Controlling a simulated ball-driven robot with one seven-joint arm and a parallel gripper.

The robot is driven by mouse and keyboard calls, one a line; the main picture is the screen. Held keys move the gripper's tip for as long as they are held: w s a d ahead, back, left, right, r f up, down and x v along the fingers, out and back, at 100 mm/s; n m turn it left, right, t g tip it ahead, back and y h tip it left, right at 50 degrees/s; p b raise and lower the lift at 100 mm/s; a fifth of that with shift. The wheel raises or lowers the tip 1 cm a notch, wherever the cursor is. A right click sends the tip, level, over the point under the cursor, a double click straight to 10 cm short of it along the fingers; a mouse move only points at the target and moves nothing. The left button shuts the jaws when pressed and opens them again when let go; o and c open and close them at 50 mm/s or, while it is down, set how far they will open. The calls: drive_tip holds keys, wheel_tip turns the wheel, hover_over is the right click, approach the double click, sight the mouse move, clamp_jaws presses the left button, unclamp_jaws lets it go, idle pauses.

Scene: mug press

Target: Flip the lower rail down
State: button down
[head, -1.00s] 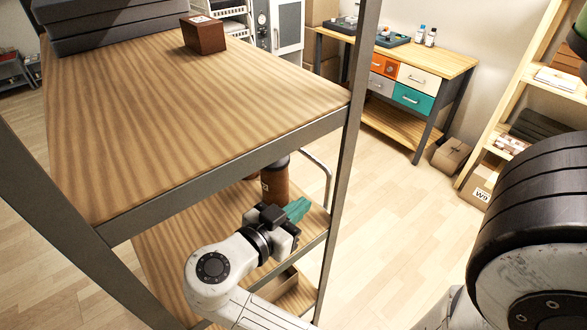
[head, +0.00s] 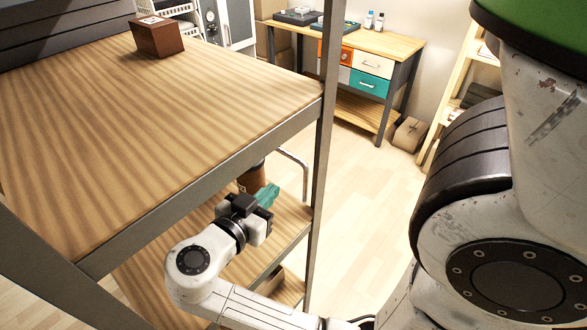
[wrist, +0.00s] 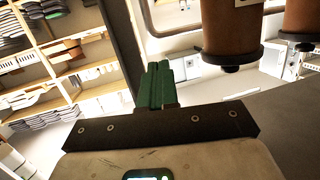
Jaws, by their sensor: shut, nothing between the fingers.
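The rail, a thin pale metal tube (head: 300,165), shows at the side of the shelf unit, just behind its grey front post. A pale bent tube, likely the same rail, shows at the top of the wrist view (wrist: 180,30). My gripper (head: 268,195) has teal fingers, pressed together and empty. It is over the lower shelf board, left of the post and below the rail in the picture. The fingers also show in the wrist view (wrist: 160,75), apart from the tube.
The upper shelf board (head: 150,130) overhangs my arm and carries a brown box (head: 157,37). A workbench with drawers (head: 370,75) stands beyond. Floor to the right is open.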

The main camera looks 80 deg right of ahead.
sight(300, 164)
drive_tip(key=x, duration=1.1)
drive_tip(key=shift+p, duration=0.35)
drive_tip(key=shift+s+d+b, duration=0.3)
drive_tip(key=shift+d+b, duration=0.15)
drive_tip(key=shift+b, duration=0.1)
drive_tip(key=shift+s+d+r+b, duration=0.15)
drive_tip(key=shift+s+d+b, duration=0.15)
drive_tip(key=shift+d, duration=0.2)
drive_tip(key=shift+a+r, duration=0.1)
